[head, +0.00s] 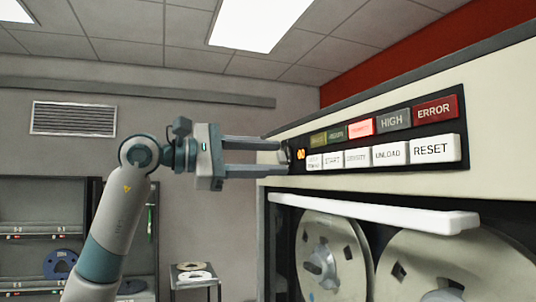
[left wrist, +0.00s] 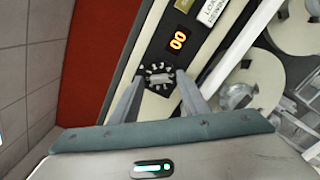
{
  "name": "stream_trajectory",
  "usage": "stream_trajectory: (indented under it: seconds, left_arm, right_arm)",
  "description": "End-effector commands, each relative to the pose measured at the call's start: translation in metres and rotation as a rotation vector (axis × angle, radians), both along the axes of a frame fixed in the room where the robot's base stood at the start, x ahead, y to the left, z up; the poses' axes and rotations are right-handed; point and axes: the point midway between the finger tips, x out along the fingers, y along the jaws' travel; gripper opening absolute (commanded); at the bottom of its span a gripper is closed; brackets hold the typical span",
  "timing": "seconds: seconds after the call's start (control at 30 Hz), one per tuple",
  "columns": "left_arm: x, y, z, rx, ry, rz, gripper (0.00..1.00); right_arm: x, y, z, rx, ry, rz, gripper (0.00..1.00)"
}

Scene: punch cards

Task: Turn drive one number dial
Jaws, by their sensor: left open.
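The number dial (left wrist: 158,77) is a small grey knob with white marks around it, on the dark control strip of the tape drive. An orange display (left wrist: 177,40) beside it reads 00; it glows in the head view too (head: 300,154). My left gripper (head: 283,157) is open, its two fingers reaching right to the left end of the strip. In the left wrist view, the fingertips (left wrist: 159,78) are on either side of the dial, and I cannot tell whether they touch it. My right gripper is not in view.
Right of the display are white buttons, including RESET (head: 435,149), below coloured lamps, including ERROR (head: 434,109). A white ledge (head: 375,213) juts out below, above the tape reels (head: 333,255). Shelves (head: 40,235) and a small table (head: 195,279) stand behind at left.

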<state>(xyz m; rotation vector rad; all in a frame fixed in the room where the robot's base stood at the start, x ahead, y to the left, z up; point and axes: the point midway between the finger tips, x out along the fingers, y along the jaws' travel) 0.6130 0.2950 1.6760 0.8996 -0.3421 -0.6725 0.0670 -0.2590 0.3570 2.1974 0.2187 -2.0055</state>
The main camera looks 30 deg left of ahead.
Motion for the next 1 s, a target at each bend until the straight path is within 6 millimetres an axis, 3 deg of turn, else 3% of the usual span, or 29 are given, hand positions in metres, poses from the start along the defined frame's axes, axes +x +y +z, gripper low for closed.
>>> stream_trajectory:
  seconds: [0.23,0.4,1.0]
  left_arm:
    - [0.0000,-0.0003,-0.0002,0.000,0.000,0.000,0.39]
    - [-0.0001,-0.0002,-0.0003,0.001,0.001,-0.001,0.00]
    - [0.0000,-0.0005,-0.0008,-0.093,0.084,-0.001,0.00]
  right_arm:
    - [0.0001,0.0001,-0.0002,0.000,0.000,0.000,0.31]
    - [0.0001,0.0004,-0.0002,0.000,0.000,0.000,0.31]
    - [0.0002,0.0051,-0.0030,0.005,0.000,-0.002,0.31]
